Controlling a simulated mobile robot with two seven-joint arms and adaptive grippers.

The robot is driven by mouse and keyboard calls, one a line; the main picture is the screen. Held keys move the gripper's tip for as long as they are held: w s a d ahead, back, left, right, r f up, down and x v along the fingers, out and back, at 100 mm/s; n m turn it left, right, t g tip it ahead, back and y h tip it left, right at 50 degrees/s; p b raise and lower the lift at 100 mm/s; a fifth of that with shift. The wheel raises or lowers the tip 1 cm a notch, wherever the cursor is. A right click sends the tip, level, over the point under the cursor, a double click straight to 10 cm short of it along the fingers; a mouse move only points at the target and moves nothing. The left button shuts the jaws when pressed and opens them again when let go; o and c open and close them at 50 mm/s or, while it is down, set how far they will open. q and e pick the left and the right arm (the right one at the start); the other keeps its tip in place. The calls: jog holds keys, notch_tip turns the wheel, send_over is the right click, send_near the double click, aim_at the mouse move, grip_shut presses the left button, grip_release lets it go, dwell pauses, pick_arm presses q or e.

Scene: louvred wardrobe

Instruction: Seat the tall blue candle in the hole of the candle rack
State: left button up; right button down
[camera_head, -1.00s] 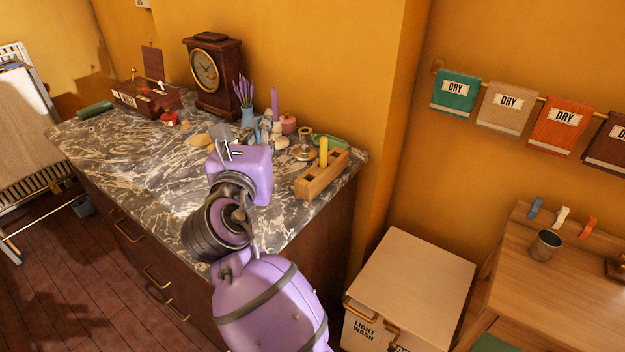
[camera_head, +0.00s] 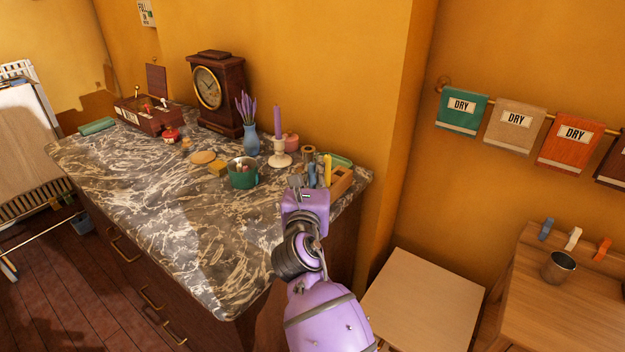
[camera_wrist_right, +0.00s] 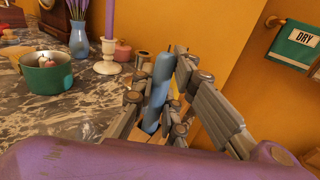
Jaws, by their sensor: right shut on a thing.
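The blue candle (camera_wrist_right: 158,85) stands roughly upright between the fingers of my right gripper (camera_wrist_right: 158,100), which is shut on it. In the head view my right gripper (camera_head: 311,184) is at the right end of the counter, and a little of the candle (camera_head: 312,175) shows above it. The wooden candle rack (camera_head: 341,180) is mostly hidden behind the gripper. A yellow candle (camera_head: 327,167) stands at the rack. The candle's lower end is close to the rack's wood, but I cannot tell whether it is in the hole. My left gripper is not in view.
A green pot (camera_head: 243,178), a white holder with a purple candle (camera_head: 278,125), a blue vase (camera_head: 251,141) and a pink jar (camera_head: 291,142) stand left of the gripper. A clock (camera_head: 216,92) is at the back. The front of the marble counter (camera_head: 170,220) is clear.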

jog(key=shift+f, duration=0.45)
jog(key=shift+r, duration=0.15)
jog(key=shift+f, duration=0.25)
jog(key=c, duration=1.7)
grip_release()
jog(key=shift+c, duration=0.2)
